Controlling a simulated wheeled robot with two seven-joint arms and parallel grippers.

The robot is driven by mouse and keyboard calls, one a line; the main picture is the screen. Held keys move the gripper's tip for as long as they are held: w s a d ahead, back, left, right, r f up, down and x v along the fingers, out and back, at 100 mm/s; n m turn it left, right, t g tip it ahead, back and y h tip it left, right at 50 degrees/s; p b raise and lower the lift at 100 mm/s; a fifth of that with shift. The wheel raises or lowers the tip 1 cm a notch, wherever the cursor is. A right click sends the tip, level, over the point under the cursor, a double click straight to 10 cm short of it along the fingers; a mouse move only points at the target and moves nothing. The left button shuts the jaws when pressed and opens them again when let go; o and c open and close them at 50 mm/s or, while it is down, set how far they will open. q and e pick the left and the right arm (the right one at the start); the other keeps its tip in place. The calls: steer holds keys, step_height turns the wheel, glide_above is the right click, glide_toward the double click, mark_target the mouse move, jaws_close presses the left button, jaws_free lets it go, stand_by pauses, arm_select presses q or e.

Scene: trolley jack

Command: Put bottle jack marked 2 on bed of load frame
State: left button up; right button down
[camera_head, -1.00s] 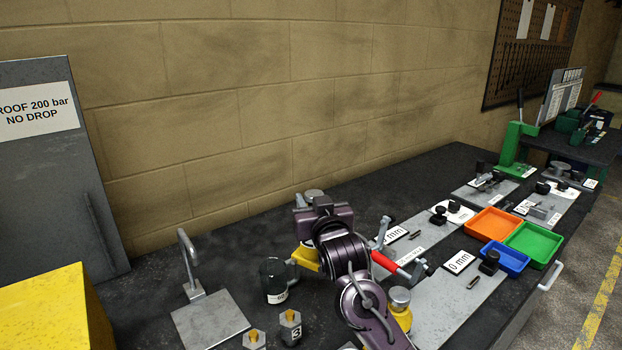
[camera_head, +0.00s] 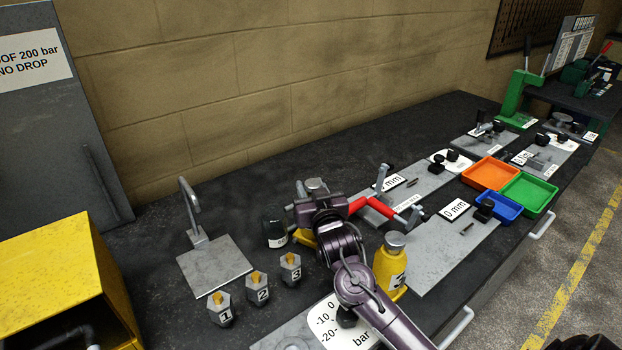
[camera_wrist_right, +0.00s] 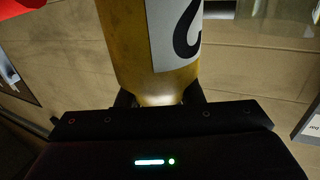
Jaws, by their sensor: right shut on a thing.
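My right gripper (camera_head: 312,222) is shut on a yellow bottle jack, which shows as a bit of yellow (camera_head: 304,238) beside the jaws in the head view. In the right wrist view the yellow jack body (camera_wrist_right: 155,50) stands between the fingers, with a white label bearing part of a black digit like a 2. Its base is hidden in the head view. A second yellow bottle jack (camera_head: 389,268) stands on the bench right of my right arm. A yellow boxy frame (camera_head: 50,265) is at the far left; I cannot see its bed. My left gripper is not seen.
Grey hex blocks marked 1 (camera_head: 220,309), 2 (camera_head: 258,290) and 3 (camera_head: 290,270) stand in front. A hooked stand on a grey plate (camera_head: 215,266), a dark cup (camera_head: 274,228) and a red lever (camera_head: 376,208) are near. Orange (camera_head: 489,173), green and blue trays lie right.

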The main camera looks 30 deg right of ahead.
steer(key=c, duration=1.4)
jaws_free()
steer(key=o, duration=0.4)
steer(key=shift+s+a+r, duration=0.15)
